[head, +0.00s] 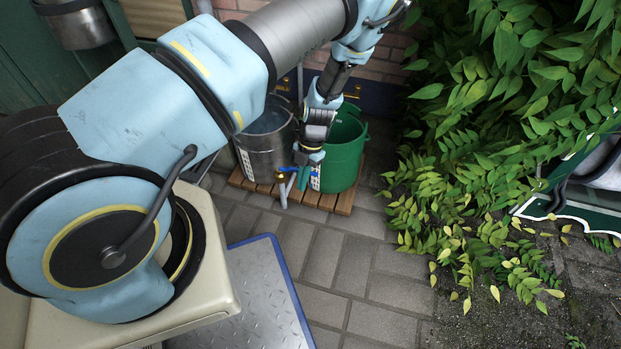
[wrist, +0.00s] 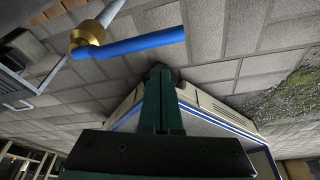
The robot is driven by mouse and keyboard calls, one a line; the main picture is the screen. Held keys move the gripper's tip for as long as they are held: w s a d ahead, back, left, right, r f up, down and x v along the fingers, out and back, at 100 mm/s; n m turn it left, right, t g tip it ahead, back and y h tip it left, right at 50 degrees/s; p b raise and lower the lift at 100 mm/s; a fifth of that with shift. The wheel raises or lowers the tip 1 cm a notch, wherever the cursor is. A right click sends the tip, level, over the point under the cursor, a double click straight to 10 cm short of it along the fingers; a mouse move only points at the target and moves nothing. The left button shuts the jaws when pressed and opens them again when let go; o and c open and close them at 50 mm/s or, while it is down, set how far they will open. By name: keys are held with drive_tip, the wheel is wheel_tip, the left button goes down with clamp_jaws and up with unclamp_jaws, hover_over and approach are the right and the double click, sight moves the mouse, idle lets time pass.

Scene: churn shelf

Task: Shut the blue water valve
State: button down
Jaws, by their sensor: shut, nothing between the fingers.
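The water valve has a blue lever (wrist: 135,46) on a brass fitting (wrist: 88,36), with a grey pipe (wrist: 111,13) beside it in the wrist view. The lever points right in that view, at a slant to the pipe. In the head view the blue lever (head: 288,170) is small and partly hidden by my gripper (head: 304,178). My gripper points down beside the lever, in front of the buckets. In the wrist view its dark green fingers (wrist: 162,72) are together and empty, just below the lever's free end. A gap shows between them; I cannot tell its depth.
A metal bucket (head: 262,153) and a green bucket (head: 343,158) stand on a wooden pallet (head: 342,204) behind my gripper. Leafy branches (head: 470,160) crowd the right side. A metal plate with a blue edge (head: 250,300) lies in front. The paving (head: 350,270) between is clear.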

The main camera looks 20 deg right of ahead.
drive_tip(key=p+v, duration=0.2)
drive_tip(key=v, duration=0.7)
drive_tip(key=shift+w+a+r, duration=0.3)
drive_tip(key=shift+w+r, duration=0.05)
drive_tip(key=shift+r, duration=0.1)
